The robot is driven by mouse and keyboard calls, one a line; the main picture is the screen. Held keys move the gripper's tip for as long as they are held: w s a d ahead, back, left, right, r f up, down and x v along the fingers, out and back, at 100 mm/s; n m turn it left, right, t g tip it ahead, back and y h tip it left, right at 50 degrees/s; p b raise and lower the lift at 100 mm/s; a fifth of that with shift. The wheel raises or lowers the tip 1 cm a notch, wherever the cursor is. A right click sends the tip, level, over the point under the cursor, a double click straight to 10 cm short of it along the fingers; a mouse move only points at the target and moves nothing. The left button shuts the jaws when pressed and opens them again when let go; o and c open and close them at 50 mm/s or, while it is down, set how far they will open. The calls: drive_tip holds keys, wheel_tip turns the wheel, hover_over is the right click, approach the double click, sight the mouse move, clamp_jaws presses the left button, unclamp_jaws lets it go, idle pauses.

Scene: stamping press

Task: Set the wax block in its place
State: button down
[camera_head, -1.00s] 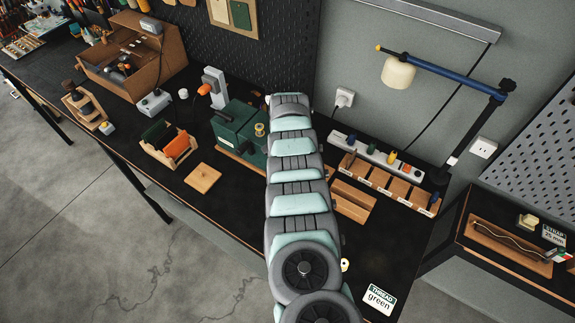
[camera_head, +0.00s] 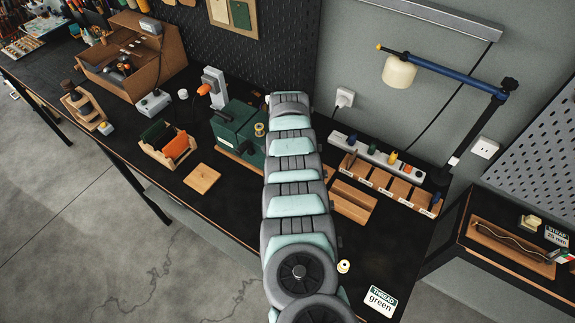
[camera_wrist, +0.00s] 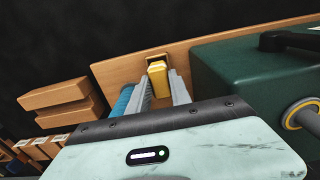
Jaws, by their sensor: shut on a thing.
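The yellow wax block (camera_wrist: 158,75) is between the fingertips of my gripper (camera_wrist: 160,88) in the wrist view. My gripper is shut on it. The block's far end is at a small dark-edged recess (camera_wrist: 154,57) in a wooden board (camera_wrist: 120,72). I cannot tell whether the block is in the recess or just above it. In the head view, my own arm hides my gripper and the block.
The green machine (camera_wrist: 235,75) stands close on the right of my gripper in the wrist view. Stacked wooden blocks (camera_wrist: 58,95) lie to the left.

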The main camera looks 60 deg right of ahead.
drive_tip(key=shift+f, duration=0.15)
drive_tip(key=shift+f+b, duration=0.15)
drive_tip(key=shift+b, duration=0.15)
drive_tip(key=shift+r, duration=0.3)
idle(1.1)
drive_tip(key=shift+a+f+b, duration=0.1)
drive_tip(key=shift+f+b, duration=0.2)
drive_tip(key=shift+b, duration=0.25)
drive_tip(key=c, duration=1.1)
unclamp_jaws()
